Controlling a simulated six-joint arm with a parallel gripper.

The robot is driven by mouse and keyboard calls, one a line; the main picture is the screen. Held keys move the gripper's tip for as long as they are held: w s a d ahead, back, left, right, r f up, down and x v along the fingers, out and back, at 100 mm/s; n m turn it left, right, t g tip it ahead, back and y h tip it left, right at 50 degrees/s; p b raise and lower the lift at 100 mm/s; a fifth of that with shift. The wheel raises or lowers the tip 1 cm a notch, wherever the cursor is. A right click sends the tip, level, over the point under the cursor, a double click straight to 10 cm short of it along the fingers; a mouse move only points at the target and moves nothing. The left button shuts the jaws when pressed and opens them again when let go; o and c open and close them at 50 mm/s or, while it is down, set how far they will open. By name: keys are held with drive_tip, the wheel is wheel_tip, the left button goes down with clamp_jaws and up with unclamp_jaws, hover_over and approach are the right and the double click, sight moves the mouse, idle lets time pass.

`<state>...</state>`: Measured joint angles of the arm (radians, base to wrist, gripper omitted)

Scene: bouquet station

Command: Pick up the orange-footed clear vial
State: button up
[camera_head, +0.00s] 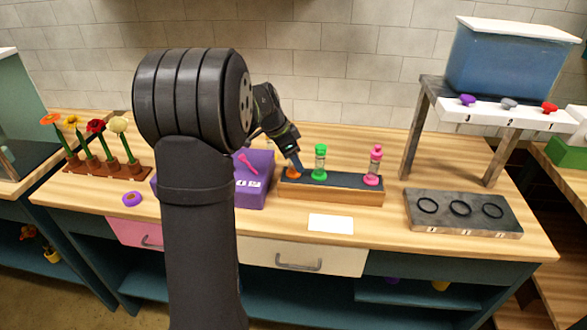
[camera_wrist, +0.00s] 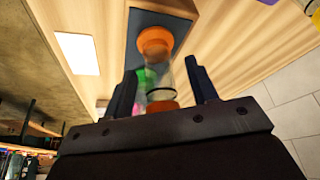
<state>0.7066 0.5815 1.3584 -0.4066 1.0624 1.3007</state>
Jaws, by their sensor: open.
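The clear vial has an orange foot and an orange cap. In the wrist view the vial (camera_wrist: 157,75) stands between the two open fingers of my gripper (camera_wrist: 161,92), its cap end nearest the palm and its foot on the dark top of the rack. In the head view only its orange foot (camera_head: 293,173) shows clearly at the rack's left end, with my gripper (camera_head: 296,160) over it hiding the rest. The fingers are on either side of the vial; I cannot tell whether either touches it.
A green vial (camera_head: 319,163) and a pink vial (camera_head: 374,166) stand on the same wooden rack (camera_head: 330,196), the green one close by. A purple box (camera_head: 253,194) is left of the rack. A grey tray with rings (camera_head: 462,227) and a tank stand (camera_head: 410,130) are to the right.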

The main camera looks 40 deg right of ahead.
drive_tip(key=shift+f, duration=0.25)
clamp_jaws()
drive_tip(key=shift+r, duration=0.1)
